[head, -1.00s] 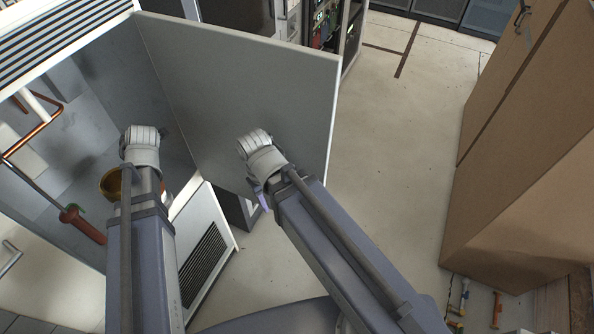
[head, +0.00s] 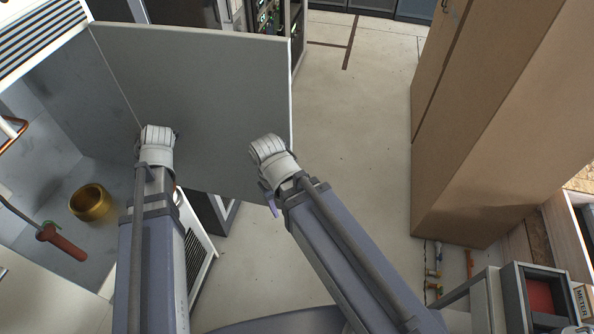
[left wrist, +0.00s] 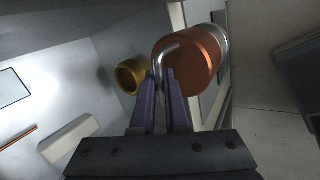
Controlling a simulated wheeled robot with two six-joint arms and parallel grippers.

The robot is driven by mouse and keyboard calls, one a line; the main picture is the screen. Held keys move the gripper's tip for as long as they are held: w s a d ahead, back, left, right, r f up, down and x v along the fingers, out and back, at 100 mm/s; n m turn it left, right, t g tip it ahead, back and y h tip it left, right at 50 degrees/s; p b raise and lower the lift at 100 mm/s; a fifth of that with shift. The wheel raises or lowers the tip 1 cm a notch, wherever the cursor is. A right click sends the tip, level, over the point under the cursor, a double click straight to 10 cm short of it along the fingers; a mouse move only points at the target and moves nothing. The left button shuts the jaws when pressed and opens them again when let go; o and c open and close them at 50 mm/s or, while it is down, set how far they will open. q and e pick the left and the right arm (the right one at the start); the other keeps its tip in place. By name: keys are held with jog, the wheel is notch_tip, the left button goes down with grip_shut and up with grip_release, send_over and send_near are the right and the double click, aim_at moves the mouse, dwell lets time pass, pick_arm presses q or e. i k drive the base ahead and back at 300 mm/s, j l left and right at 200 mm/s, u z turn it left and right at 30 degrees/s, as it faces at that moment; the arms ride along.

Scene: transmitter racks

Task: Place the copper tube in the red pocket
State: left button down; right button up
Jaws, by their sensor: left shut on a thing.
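The copper tube (left wrist: 187,62) shows in the left wrist view as a thick orange-brown cylinder at the fingertips of my left gripper (left wrist: 163,76). The fingers are shut on it, and a bent silver bar shows around it. In the head view my left wrist hides nearly all of the tube. The red pocket (head: 540,295) is in a grey-framed tray at the lower right of the head view, well away from the tube. My right gripper (head: 268,197) is in front of the grey door; only part of a purple finger shows.
An open grey cabinet door (head: 205,90) stands behind both wrists. A brass ring (head: 91,203) and a red-handled tool (head: 60,241) are at the left cabinet. A tall cardboard-brown box (head: 490,130) stands right.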

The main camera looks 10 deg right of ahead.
aim_at(535, 298)
jog(key=k+z, duration=0.25)
jog(key=z, duration=0.2)
jog(key=k+z, duration=0.25)
jog(key=z, duration=0.15)
jog(key=k+z, duration=0.15)
jog(key=z, duration=0.3)
jog(key=k+z, duration=0.15)
jog(key=z, duration=0.3)
jog(key=k+l+z, duration=0.1)
jog(key=z, duration=0.35)
jog(key=k+l+z, duration=0.1)
jog(key=z, duration=0.35)
jog(key=k+l+z, duration=0.1)
jog(key=z, duration=0.35)
jog(key=i, duration=0.5)
